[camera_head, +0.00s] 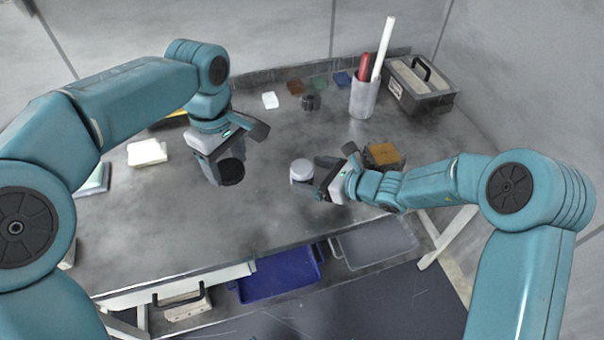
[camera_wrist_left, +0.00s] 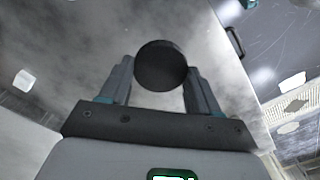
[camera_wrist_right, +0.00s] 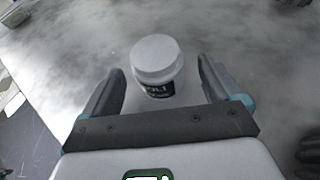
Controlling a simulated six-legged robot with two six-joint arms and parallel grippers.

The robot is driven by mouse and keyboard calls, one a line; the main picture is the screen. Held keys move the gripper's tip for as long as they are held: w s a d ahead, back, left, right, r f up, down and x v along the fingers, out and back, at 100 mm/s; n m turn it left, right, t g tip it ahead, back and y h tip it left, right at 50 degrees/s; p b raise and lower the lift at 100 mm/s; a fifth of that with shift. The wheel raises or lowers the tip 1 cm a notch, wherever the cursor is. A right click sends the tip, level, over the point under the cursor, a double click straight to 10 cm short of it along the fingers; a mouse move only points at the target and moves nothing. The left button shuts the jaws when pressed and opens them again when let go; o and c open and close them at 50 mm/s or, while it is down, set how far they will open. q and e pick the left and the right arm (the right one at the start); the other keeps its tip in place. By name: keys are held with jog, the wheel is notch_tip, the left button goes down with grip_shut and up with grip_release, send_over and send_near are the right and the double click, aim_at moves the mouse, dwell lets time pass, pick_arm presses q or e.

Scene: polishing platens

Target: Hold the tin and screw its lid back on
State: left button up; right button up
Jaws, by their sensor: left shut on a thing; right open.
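A white tin (camera_head: 301,172) with a dark label and a pale top stands upright on the bench; it also shows in the right wrist view (camera_wrist_right: 157,65). My right gripper (camera_head: 322,177) is open beside it, and in the right wrist view its fingers (camera_wrist_right: 160,90) point at the tin, one to either side; I cannot tell whether they touch it. My left gripper (camera_head: 224,168) is shut on a black round lid (camera_head: 231,173), held left of the tin and apart from it. The lid shows as a dark disc in the left wrist view (camera_wrist_left: 161,66).
A pen cup (camera_head: 363,100) with a white rod and a red tool stands at the back, near a grey toolbox (camera_head: 418,84). A brown block (camera_head: 383,155) lies behind my right wrist. The bench front is clear.

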aim_at(297, 172)
jog(key=shift+a, duration=0.15)
jog(key=x, duration=0.5)
jog(key=shift+c, duration=0.2)
jog(key=c, duration=1.1)
